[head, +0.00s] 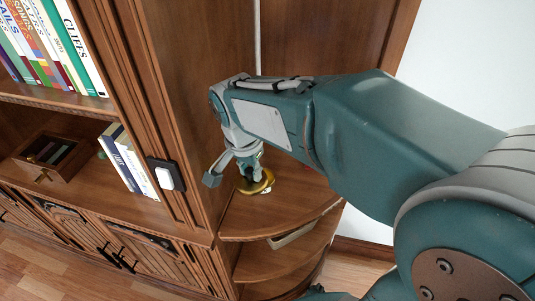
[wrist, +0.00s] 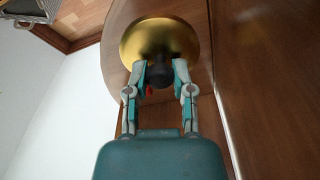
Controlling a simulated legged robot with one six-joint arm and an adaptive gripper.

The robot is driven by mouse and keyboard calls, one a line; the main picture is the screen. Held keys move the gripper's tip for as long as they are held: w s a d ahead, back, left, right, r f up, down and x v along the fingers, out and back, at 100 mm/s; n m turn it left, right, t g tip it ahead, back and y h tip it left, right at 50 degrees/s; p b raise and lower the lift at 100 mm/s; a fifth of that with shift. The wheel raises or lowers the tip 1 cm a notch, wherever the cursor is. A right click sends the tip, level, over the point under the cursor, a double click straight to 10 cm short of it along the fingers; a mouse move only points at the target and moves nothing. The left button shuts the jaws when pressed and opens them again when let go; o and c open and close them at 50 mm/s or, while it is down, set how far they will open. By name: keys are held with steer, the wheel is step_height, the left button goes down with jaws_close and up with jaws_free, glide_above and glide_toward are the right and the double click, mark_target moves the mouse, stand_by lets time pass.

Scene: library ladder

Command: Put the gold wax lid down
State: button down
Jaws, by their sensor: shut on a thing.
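The gold wax lid (head: 262,186) is a round gold disc with a dark knob, low over the rounded corner shelf (head: 290,212) in the head view. In the wrist view the gold lid (wrist: 160,35) is wide and shiny, with its dark knob (wrist: 159,75) toward me. My gripper (wrist: 160,72) is shut on this knob, one finger on each side. In the head view my gripper (head: 250,170) is partly hidden by its own wrist. I cannot tell whether the lid touches the shelf.
A tall wooden side panel (head: 185,90) stands left of the corner shelf. A white switch on a black plate (head: 165,177) is fixed to the cabinet frame. Books (head: 122,157) and a wooden box (head: 50,155) stand on the left shelf. More rounded shelves (head: 285,255) lie below.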

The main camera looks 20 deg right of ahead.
steer(key=w+d+f+n, duration=0.25)
steer(key=w+d, duration=0.45)
steer(key=d, duration=0.6)
glide_above(280, 152)
steer(key=shift+m, duration=0.45)
steer(key=f, duration=0.9)
steer(key=shift+s+f, duration=0.2)
steer(key=shift+f, duration=0.05)
steer(key=shift+w+f, duration=0.2)
steer(key=shift+f, duration=0.05)
step_height(280, 152, down, 3)
steer(key=shift+w+f, duration=0.1)
steer(key=shift+f, duration=0.05)
steer(key=shift+c, duration=2.4)
jaws_free()
